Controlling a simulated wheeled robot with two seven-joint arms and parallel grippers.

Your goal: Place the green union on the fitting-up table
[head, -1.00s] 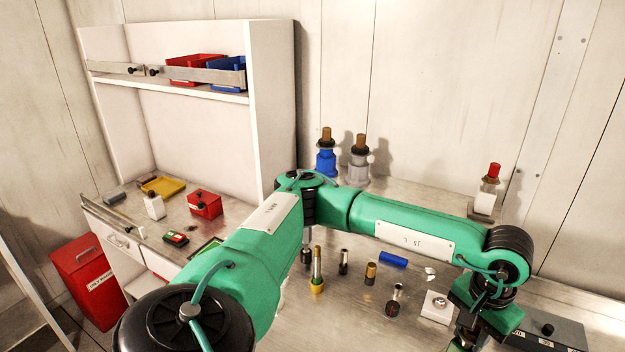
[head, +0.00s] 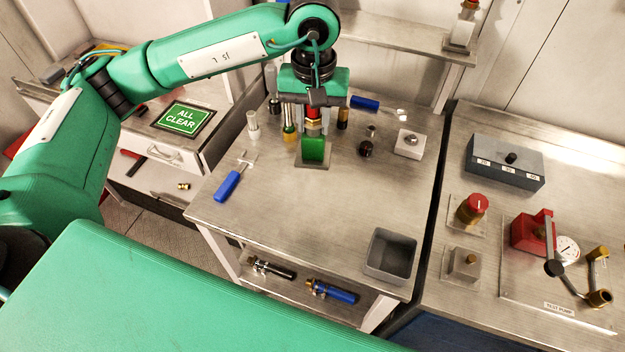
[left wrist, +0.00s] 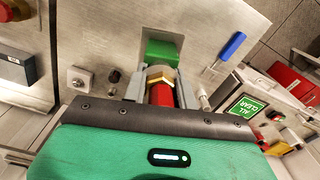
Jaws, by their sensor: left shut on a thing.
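The union's green block is the lower end. A brass hex nut and a red part lie in line with it, between the fingers. In the left wrist view the green block (left wrist: 162,52) shows beyond the nut, with the left gripper (left wrist: 155,90) around the red part. A darker square patch lies under the green block; I cannot tell whether the block touches the surface. My right gripper is not in view.
Close by stand a brass fitting (head: 343,118), a dark knob (head: 366,149) and a white block (head: 408,145). A blue-handled tool (head: 230,184) lies left, and a grey bin (head: 391,256) stands at the front right. The table middle is clear. A second bench (head: 500,225) stands right.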

